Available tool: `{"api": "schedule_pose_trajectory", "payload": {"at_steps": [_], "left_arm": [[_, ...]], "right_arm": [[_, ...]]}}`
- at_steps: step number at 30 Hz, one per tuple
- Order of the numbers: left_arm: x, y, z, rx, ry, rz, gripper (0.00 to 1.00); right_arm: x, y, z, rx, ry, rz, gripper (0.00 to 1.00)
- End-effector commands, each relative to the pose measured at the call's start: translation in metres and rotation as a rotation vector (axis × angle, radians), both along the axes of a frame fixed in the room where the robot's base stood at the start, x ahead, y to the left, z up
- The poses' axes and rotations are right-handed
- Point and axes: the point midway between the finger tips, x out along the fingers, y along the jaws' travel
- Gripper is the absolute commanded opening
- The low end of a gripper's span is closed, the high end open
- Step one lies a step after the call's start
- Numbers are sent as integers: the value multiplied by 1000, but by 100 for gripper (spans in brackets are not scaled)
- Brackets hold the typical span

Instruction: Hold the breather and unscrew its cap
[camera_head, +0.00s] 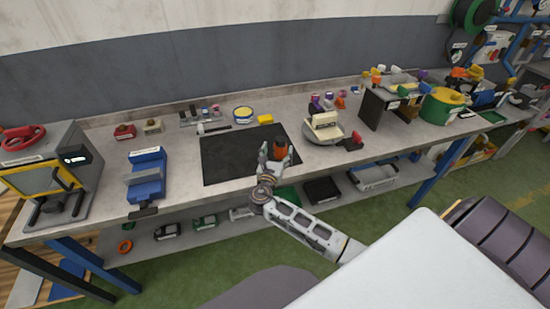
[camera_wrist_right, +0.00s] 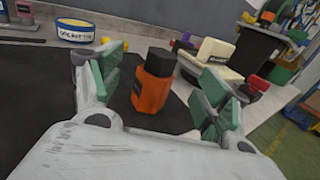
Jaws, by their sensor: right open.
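The breather (camera_wrist_right: 151,86) is an orange body with a black cap (camera_wrist_right: 160,60) on top. It stands upright on the black mat (camera_head: 228,159). My right gripper (camera_wrist_right: 158,88) is open, with its green-padded fingers on either side of the breather and gaps visible between them. In the head view the breather (camera_head: 277,148) shows between the fingers of my right gripper (camera_head: 275,160) at the mat's right end. My left gripper is not in view.
A blue vise (camera_head: 147,178) stands left of the mat. A round pale base with a cream block (camera_head: 324,122) stands close on the right. A yellow block (camera_head: 265,119) and a yellow-and-blue tin (camera_head: 243,114) stand behind the mat. The mat's left and middle are clear.

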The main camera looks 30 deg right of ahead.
Motion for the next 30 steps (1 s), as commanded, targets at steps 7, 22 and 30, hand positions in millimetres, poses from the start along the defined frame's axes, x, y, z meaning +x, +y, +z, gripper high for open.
{"api": "schedule_pose_trajectory", "payload": {"at_steps": [7,22,30], "left_arm": [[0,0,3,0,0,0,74],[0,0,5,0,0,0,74],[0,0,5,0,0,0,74]], "right_arm": [[22,-22,1,-1,-1,-1,76],[43,-42,0,1,1,0,76],[42,-42,0,1,1,0,70]]}}
